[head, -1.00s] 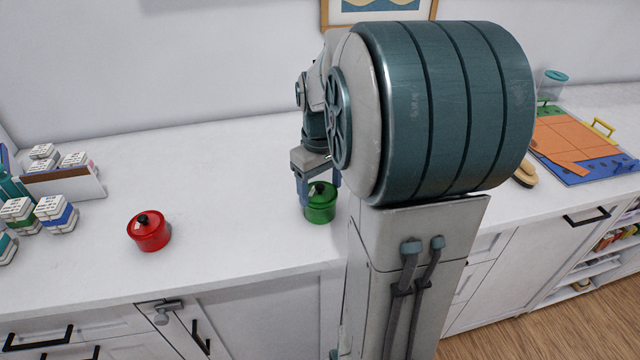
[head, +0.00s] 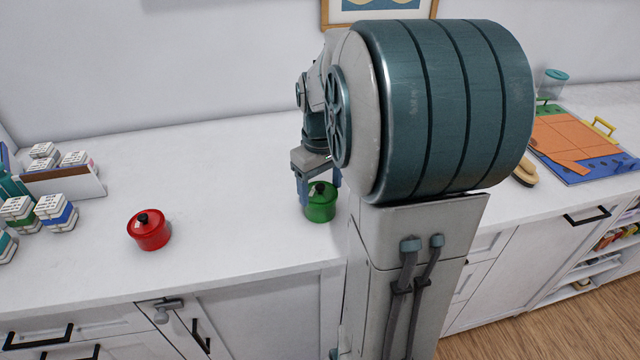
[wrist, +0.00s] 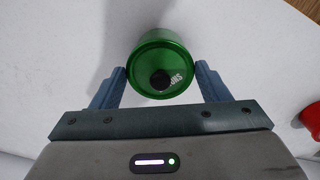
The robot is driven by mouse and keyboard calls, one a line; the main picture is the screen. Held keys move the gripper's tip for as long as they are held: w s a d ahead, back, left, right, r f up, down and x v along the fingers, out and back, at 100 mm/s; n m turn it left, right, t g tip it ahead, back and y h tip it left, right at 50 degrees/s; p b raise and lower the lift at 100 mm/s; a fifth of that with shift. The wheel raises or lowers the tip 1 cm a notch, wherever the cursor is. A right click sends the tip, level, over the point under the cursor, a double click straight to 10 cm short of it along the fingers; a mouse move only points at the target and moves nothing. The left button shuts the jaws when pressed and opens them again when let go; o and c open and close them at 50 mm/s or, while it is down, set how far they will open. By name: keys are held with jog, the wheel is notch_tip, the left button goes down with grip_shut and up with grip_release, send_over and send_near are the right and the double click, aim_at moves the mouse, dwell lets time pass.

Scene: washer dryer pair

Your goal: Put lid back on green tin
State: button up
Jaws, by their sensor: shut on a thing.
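The green tin (head: 321,213) stands upright on the white counter, left of my arm. Its green lid (wrist: 168,92), with a black knob and a white label, sits on top of it. In the head view no gap shows between lid and tin, but the fingers hide part of the seam. My gripper (wrist: 162,73) points down over the tin, one finger on each side, shut on the lid. In the head view my gripper (head: 320,198) is partly hidden by my arm.
A red tin (head: 149,232) with a black-knobbed lid stands on the counter to the left. Several small boxes (head: 56,212) and a white holder (head: 65,183) are at far left. A brush (head: 524,174) and an orange-blue board (head: 580,150) are at right. Counter between the tins is clear.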

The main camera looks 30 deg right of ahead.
dwell(0.3)
jog(key=o, duration=1.1)
jog(key=shift+o, duration=0.2)
jog(key=shift+r+p, duration=2.9)
jog(key=shift+r, duration=0.65)
grip_shut()
